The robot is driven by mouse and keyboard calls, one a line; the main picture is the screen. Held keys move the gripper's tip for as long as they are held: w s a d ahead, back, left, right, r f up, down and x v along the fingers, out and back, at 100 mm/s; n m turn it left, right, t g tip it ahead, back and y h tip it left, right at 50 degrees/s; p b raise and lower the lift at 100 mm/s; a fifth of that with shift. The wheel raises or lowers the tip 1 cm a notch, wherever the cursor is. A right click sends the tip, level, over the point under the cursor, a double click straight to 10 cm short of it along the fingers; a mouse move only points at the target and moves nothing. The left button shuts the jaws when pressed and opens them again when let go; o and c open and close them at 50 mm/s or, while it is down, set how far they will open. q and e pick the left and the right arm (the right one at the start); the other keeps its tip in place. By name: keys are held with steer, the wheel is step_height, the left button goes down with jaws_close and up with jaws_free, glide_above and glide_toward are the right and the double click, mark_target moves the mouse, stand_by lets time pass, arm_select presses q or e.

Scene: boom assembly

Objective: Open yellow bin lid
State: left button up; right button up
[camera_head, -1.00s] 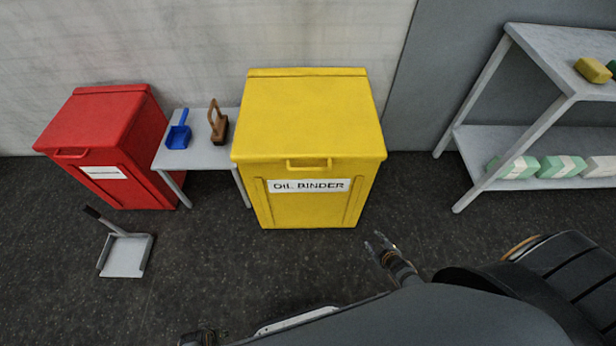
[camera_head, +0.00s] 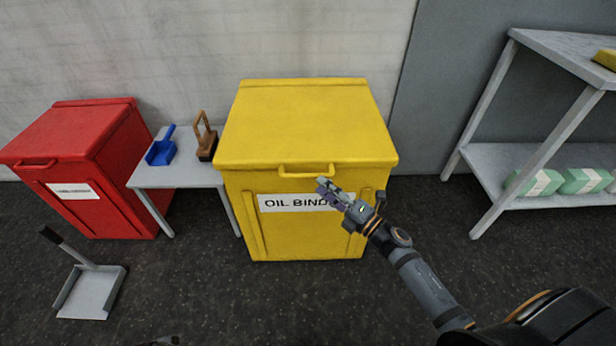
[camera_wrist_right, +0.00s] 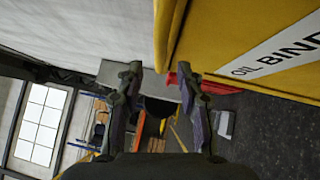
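The yellow bin (camera_head: 312,220) stands in the middle of the head view, labelled "OIL BINDER". Its lid (camera_head: 305,120) is closed, with a yellow handle (camera_head: 306,174) on the front edge. My right gripper (camera_head: 323,187) is in front of the bin, just below and right of the handle, covering part of the label. In the right wrist view my right gripper (camera_wrist_right: 162,80) is open, its fingers apart with nothing held between them. The bin's yellow front (camera_wrist_right: 255,25) is close by there. A small dark tip at the head view's bottom edge may be my left gripper (camera_head: 168,341); its state is unclear.
A red bin (camera_head: 85,170) and a small grey table (camera_head: 185,178) with a blue scoop (camera_head: 161,148) and brush (camera_head: 205,137) stand left. A dustpan (camera_head: 92,290) lies on the floor. A grey shelf (camera_head: 555,45) stands right. Floor before the bin is clear.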

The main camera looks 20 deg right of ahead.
mark_target(309, 176)
steer(key=x, duration=0.6)
steer(key=shift+w, duration=0.2)
jaws_close()
